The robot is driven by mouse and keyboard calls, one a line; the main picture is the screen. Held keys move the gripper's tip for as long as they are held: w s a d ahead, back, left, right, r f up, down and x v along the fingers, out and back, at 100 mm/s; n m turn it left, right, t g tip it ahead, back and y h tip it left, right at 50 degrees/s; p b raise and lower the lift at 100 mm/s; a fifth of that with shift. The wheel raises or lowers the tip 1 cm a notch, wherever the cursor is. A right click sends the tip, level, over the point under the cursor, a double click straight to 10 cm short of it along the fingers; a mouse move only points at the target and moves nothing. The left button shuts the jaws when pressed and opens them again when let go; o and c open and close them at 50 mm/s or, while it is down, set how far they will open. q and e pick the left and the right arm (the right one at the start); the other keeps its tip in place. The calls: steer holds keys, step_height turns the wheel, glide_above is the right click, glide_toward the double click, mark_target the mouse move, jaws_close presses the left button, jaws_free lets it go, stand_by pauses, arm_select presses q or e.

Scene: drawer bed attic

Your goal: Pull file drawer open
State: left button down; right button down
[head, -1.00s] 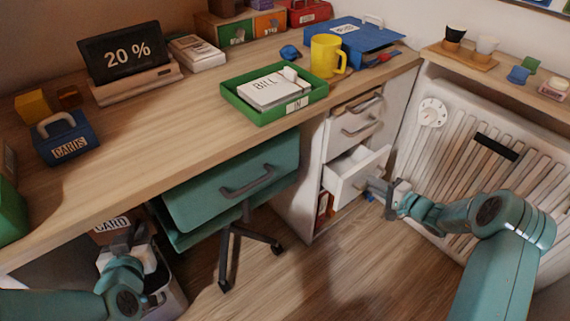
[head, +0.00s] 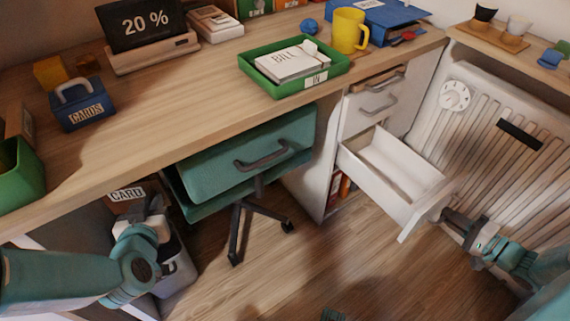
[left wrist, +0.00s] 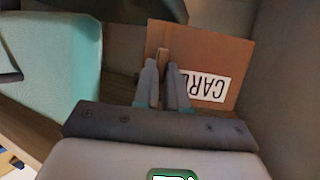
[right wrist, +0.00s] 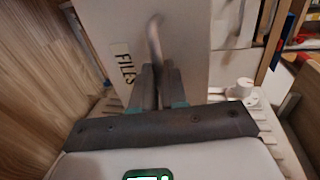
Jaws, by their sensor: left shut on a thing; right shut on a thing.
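The white file drawer (head: 395,175) is pulled well out of the white cabinet under the right end of the desk, and its inside shows as empty. Its front carries a FILES label in the right wrist view (right wrist: 123,65). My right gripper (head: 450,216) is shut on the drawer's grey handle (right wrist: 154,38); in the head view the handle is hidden. My left gripper (head: 155,218) is low under the desk at the left, shut on the brown box labelled CARD (left wrist: 225,60), at a narrow upright part of it. The box also shows in the head view (head: 124,194).
A teal chair (head: 240,150) stands under the desk, left of the cabinet. A white radiator (head: 490,150) is close on the right. The desk top (head: 190,110) holds a green tray (head: 290,90), a yellow mug (head: 347,32) and a blue case (head: 82,110). Wood floor is free in front.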

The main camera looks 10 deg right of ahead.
steer(key=shift+d, duration=0.1)
steer(key=c, duration=1.2)
jaws_free()
steer(key=shift+o, duration=0.2)
steer(key=p+v, duration=0.3)
steer(key=v, duration=0.9)
